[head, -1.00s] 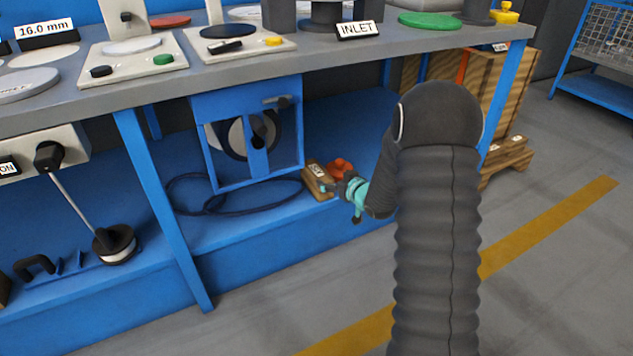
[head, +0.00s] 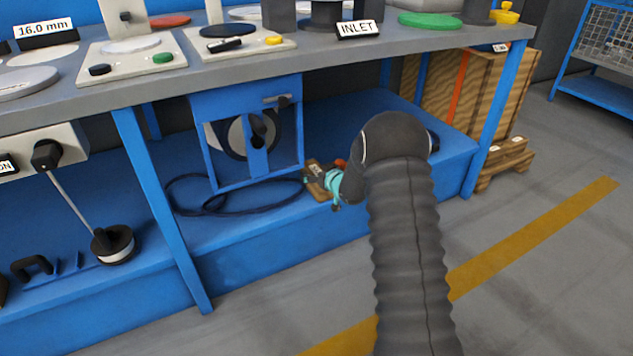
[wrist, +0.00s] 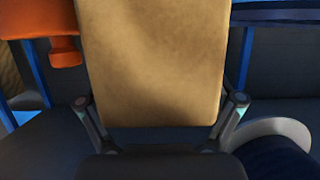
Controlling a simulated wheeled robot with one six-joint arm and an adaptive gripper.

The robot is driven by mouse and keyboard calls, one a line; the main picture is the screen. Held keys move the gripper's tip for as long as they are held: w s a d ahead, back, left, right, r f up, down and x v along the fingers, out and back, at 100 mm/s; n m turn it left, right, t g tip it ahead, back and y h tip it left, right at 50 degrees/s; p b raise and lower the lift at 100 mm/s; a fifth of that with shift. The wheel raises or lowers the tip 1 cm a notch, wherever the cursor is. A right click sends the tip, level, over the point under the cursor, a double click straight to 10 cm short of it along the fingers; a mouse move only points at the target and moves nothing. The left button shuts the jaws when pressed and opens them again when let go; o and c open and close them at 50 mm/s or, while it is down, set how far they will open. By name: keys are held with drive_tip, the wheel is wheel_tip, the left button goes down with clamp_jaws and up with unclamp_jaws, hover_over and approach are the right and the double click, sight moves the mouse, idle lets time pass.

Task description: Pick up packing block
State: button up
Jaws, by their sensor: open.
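The packing block (head: 316,172) is a tan block with a small label, lying on the blue lower shelf under the bench. My gripper (head: 322,182) is at the block, partly covering it in the head view. In the wrist view the block (wrist: 150,62) fills the upper middle as a plain tan face. The fingers of my gripper (wrist: 160,108) show low on either side of it, spread apart. Whether the fingers touch the block cannot be told.
An orange-red object (head: 341,163) lies right behind the block; orange also shows at the upper left of the wrist view (wrist: 66,50). A blue-framed reel (head: 247,140) and a black cable (head: 240,211) are to the left. The grey bench top (head: 330,62) overhangs the shelf.

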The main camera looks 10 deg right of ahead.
drive_tip(key=shift+w, duration=0.25)
drive_tip(key=c, duration=1.4)
drive_tip(key=shift+c, duration=0.9)
